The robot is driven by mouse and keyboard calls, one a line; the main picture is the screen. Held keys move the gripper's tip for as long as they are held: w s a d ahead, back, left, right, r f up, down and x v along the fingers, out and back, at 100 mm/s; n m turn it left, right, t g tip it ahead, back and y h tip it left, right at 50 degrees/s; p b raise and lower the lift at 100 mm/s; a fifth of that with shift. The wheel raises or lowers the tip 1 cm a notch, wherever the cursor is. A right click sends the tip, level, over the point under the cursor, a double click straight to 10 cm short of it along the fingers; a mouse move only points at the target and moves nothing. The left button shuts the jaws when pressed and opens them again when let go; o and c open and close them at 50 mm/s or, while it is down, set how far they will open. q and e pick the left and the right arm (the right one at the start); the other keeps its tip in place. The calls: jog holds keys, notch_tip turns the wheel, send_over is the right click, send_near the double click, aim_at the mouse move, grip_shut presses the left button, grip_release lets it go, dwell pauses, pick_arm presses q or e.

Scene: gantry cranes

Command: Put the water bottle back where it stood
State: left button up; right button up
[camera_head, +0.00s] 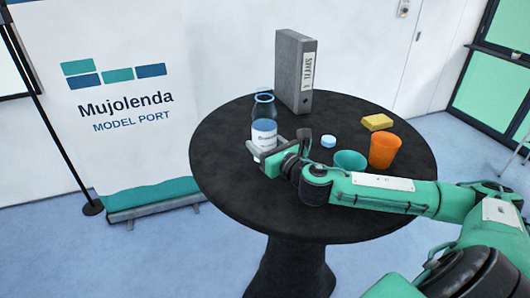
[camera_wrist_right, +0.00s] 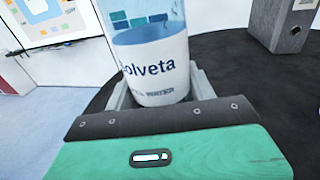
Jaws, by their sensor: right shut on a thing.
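The water bottle (camera_head: 264,124) is blue-tinted and clear with a white label, upright at the left part of the round black table (camera_head: 225,182). It also shows in the right wrist view (camera_wrist_right: 157,68), between the jaws, with its label facing the camera. My right gripper (camera_head: 262,152) reaches in from the right and is shut on the lower part of the bottle. The fingers partly hide the bottle's base, so I cannot tell whether it touches the table top. My left gripper is in neither view.
A grey binder (camera_head: 295,72) stands behind the bottle. A white-and-blue cap (camera_head: 328,141), a yellow sponge (camera_head: 377,122), an orange cup (camera_head: 384,150) and a green cup (camera_head: 350,160) are to the right, close to my arm. A banner (camera_head: 118,100) stands left of the table. The table's front left is clear.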

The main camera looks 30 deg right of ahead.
notch_tip(320, 180, down, 3)
jog(key=shift+f, duration=0.15)
jog(key=o, duration=1.1)
jog(key=shift+s, duration=0.15)
jog(key=s+b, duration=0.3)
jog(key=s, duration=0.5)
jog(key=shift+s+b, duration=0.3)
jog(key=shift+s, duration=0.05)
jog(key=shift+s+d, duration=0.1)
jog(key=shift+s, duration=1.45)
